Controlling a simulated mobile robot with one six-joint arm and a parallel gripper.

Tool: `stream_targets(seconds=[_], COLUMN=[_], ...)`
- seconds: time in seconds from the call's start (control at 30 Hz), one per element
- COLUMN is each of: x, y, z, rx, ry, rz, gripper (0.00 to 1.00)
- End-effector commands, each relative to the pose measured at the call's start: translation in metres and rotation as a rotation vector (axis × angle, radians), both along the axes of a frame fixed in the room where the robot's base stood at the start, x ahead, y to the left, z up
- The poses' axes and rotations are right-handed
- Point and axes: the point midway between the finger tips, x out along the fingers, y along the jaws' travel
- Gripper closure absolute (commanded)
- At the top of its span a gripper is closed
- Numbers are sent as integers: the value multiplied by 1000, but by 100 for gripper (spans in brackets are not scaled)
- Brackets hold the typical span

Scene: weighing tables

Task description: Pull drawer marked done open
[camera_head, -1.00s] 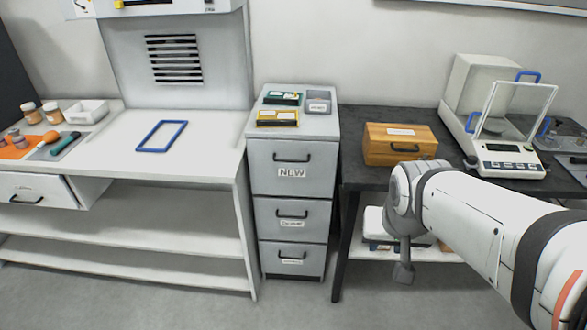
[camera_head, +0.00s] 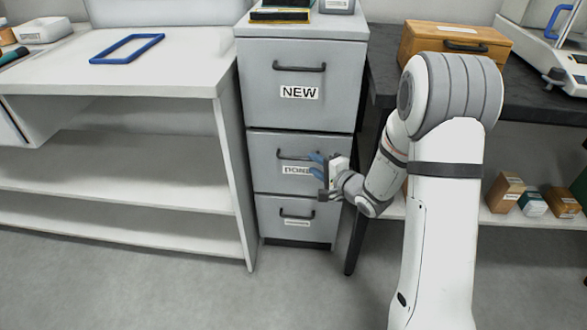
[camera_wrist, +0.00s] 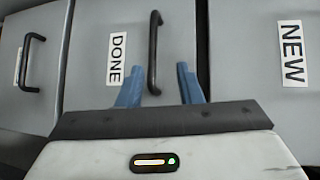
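The grey cabinet has three drawers, all flush with its front. The drawer marked DONE (camera_wrist: 90,75) is the middle one; in the head view its label is partly blurred on the drawer front (camera_head: 262,160). Its dark bar handle (camera_wrist: 154,50) shows between and ahead of my gripper's blue fingertips (camera_wrist: 158,82). My gripper (camera_head: 318,168) is open in front of the middle drawer, at the right end of the handle in the head view. The fingers stand either side of the handle's line; whether they touch it I cannot tell.
The drawer marked NEW (camera_head: 300,75) is above, and a bottom drawer (camera_head: 275,215) with its own handle is below. A white shelf bench (camera_head: 150,80) stands left. A dark table (camera_head: 535,105) with a wooden box (camera_head: 455,42) stands right. Floor in front is clear.

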Motion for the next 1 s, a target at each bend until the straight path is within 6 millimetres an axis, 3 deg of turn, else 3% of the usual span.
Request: stream_targets(seconds=[0.03, 0.23, 0.6, 1.0], x=[-1, 4, 43, 52], y=[4, 18, 58, 67], z=[-14, -20, -28, -27], rx=[40, 109, 106, 105], ry=[10, 22, 21, 23], rz=[15, 41, 44, 42], gripper=[67, 67, 67, 67])
